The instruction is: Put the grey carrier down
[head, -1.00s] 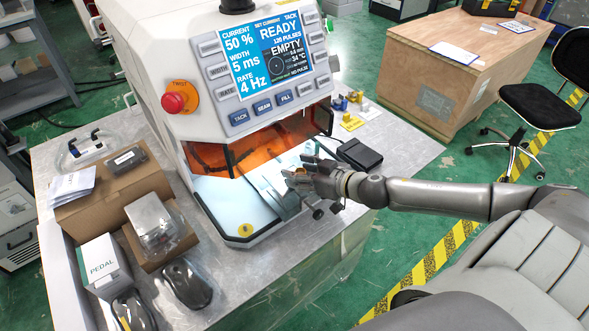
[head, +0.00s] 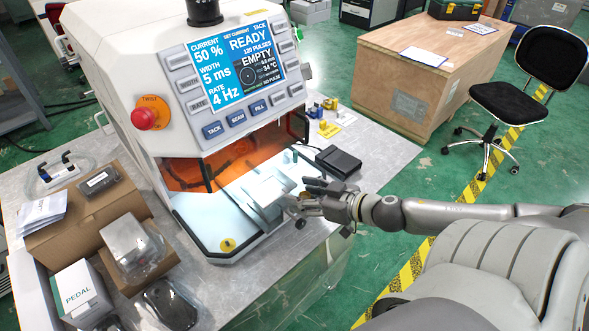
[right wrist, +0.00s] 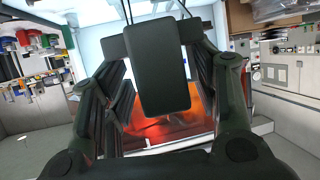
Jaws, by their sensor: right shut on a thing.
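The grey carrier (head: 268,188) shows as a pale grey plate at the front opening of the white machine, in the head view. My right gripper (head: 303,197) is at its right end, shut on it. In the right wrist view, a dark slab (right wrist: 157,70), likely the carrier's near end, stands between the two fingers of my right gripper (right wrist: 160,95). The fingers hide part of the carrier, and I cannot tell whether it touches the machine's floor. My left gripper is not in view.
The machine (head: 215,100) has an orange window (head: 240,150) above its lit chamber. Cardboard boxes (head: 90,205) and a pedal box (head: 78,292) crowd the left side.

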